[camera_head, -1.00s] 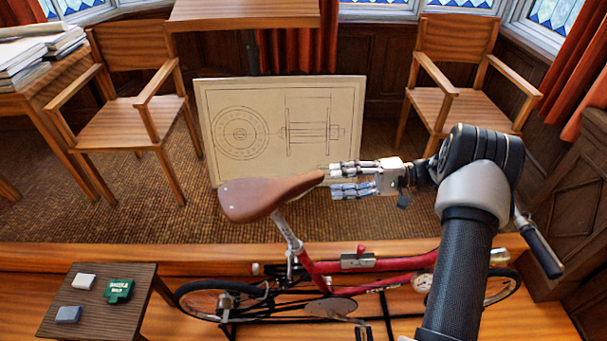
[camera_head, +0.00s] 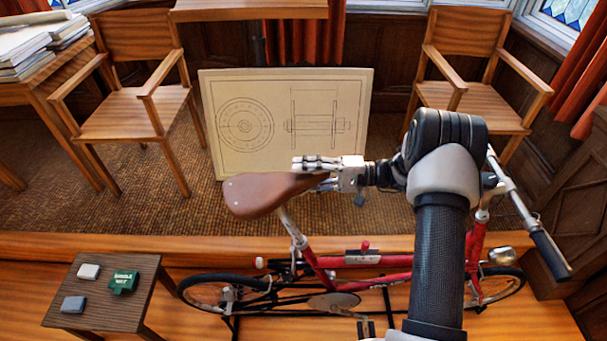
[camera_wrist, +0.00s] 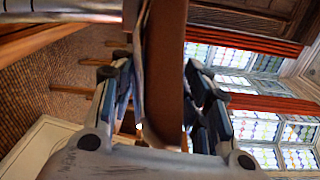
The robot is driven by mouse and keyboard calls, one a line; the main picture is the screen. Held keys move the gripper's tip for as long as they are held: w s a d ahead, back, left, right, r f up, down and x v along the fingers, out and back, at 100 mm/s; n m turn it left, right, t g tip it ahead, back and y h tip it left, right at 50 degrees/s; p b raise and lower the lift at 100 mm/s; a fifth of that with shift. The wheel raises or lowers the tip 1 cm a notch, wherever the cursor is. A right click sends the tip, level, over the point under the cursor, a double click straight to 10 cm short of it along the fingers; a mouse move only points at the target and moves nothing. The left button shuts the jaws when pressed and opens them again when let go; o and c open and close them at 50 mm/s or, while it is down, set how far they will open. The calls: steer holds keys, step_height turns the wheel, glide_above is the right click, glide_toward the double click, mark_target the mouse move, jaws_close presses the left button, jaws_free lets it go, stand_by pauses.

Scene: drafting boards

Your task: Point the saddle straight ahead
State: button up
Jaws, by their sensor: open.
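The brown saddle (camera_head: 258,194) sits on the seat post of a red bicycle (camera_head: 385,262), which stands side-on with its handlebar (camera_head: 520,205) to the right. The saddle's nose points right and slightly away to the far side, out of line with the frame's top tube. My gripper (camera_head: 309,174) is open, with its fingers on either side of the nose. In the wrist view the brown saddle (camera_wrist: 166,70) runs between the two spread fingers. Whether either finger touches it I cannot tell. The nose tip is partly hidden by my gripper.
A drawing board (camera_head: 285,122) leans behind the saddle. Wooden chairs (camera_head: 128,110) stand at the back left and back right.

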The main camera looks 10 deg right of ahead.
steer(key=shift+a, duration=0.1)
steer(key=shift+c, duration=0.4)
jaws_close()
stand_by(0.3)
